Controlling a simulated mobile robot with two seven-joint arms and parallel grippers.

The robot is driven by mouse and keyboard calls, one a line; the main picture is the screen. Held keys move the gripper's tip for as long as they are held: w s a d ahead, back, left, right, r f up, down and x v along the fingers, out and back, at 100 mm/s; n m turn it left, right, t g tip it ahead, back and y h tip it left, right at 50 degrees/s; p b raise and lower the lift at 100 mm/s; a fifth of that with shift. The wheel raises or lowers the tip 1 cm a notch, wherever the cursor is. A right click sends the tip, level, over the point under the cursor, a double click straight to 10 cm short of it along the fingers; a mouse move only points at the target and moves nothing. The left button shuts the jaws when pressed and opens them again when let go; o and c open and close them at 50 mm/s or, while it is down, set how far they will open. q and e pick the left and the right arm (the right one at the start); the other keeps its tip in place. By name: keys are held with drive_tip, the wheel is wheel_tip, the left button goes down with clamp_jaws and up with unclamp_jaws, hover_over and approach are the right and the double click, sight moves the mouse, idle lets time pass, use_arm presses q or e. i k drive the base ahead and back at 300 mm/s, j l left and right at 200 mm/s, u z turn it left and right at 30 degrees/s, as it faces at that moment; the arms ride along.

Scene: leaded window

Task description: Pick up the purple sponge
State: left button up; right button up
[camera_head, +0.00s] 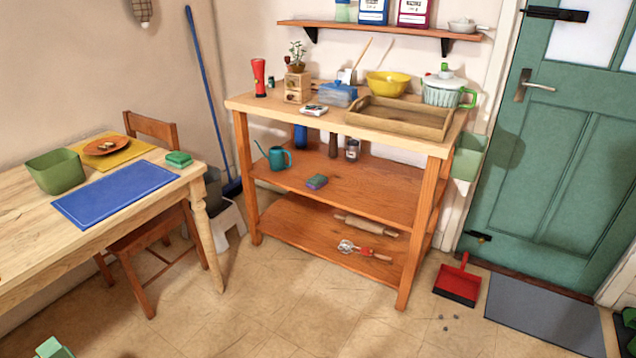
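A green sponge (178,160) lies on the left table, at the corner of the blue mat.
The wooden shelf table (395,205) has a teal watering can (278,158) left of the purple sponge, with a jar (352,149) behind. A rolling pin (366,224) lies below. Floor in front is mostly clear; a chair (150,240) and red dustpan (459,283) flank it.

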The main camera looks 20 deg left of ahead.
sight(317, 181)
drive_tip(key=i+j+z, duration=0.25)
drive_tip(key=i+j, duration=1.05)
drive_tip(key=j, duration=0.1)
